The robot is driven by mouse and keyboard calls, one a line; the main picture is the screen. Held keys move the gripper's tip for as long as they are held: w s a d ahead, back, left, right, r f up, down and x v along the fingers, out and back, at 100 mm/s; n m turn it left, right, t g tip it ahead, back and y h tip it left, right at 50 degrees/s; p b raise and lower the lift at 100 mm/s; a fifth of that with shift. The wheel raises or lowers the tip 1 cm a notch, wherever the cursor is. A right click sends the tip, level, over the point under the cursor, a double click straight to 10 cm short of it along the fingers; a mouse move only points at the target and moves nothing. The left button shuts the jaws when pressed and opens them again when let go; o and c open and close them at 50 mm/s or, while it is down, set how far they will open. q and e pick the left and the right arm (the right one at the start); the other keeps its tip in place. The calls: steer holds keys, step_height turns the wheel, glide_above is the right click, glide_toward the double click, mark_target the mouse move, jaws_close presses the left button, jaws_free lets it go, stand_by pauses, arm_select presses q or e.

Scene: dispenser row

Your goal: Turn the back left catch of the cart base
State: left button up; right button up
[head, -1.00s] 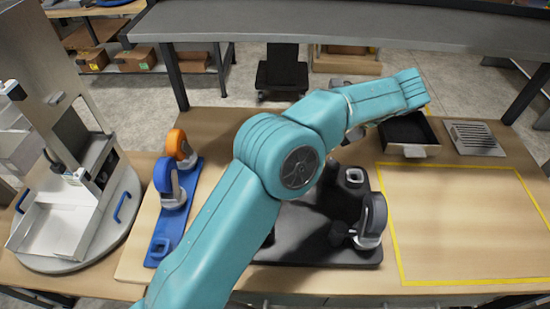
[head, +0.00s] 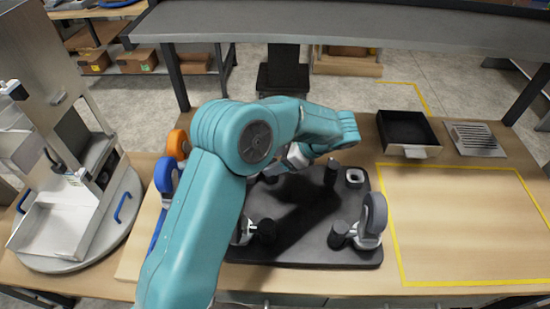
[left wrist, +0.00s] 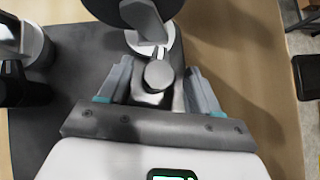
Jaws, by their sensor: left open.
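The cart base (head: 300,235) is a dark plate on the table, with casters and black posts on it. My left gripper (left wrist: 158,82) is open in the left wrist view, with one finger on each side of a grey round-ended catch (left wrist: 158,74). I cannot tell whether the fingers touch it. A dark caster wheel (left wrist: 118,8) and its pale mount stand just beyond. In the head view my left arm reaches over the base's left side and hides its back left corner. The front right caster (head: 374,215) is in plain view. My right gripper is not in view.
A black tray (head: 406,130) and a grated plate (head: 474,139) lie at the back right. The yellow-taped area (head: 460,225) is clear. A shelf (head: 340,27) crosses the back.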

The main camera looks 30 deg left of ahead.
arm_select(q)
steer(key=shift+d+f, duration=0.1)
steer(key=shift+a, duration=0.2)
steer(key=c, duration=1)
steer(key=shift+w+n+g+h+p, duration=0.1)
steer(key=shift+n+g+h+p, duration=0.2)
steer(key=shift+n+g+p, duration=0.5)
steer(key=shift+n+g, duration=0.3)
steer(key=shift+n, duration=0.4)
